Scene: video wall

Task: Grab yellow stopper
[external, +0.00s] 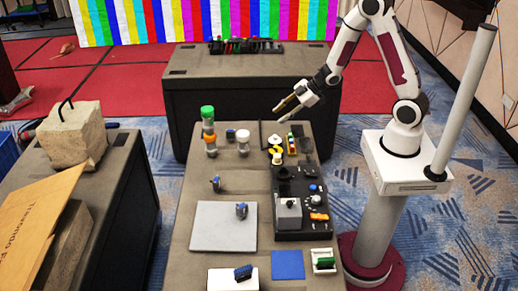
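More yellow shows just nearer on the board, beside dark and white parts (276,157); the shapes are too small to tell apart. My gripper (281,114) is in the air above and beyond these yellow pieces, pointing left and slightly down. Its two fingers are apart, with nothing visible between them.
A grey plate (210,230) and a blue square (287,265) lie nearer.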

